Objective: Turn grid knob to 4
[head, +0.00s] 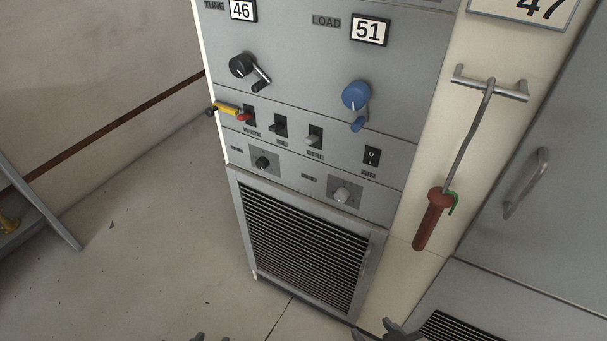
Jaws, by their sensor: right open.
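Two small rotary knobs sit on the rack's lower panel, each on a darker square plate: a black knob (262,162) at left and a light grey knob (341,194) at right. Their small labels and scale marks are too small to read, so I cannot tell which is the grid knob or where either points. My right gripper (392,331) shows at the bottom edge, open, well below and apart from the knobs. Only the tips of my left gripper (213,338) show at the bottom edge; its jaw state is unclear.
Above are a black crank (243,66) under TUNE 46, a blue crank (356,96) under LOAD 51, and several switches. A red-handled hook rod (434,218) hangs at right. A louvred grille (305,250) lies below.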

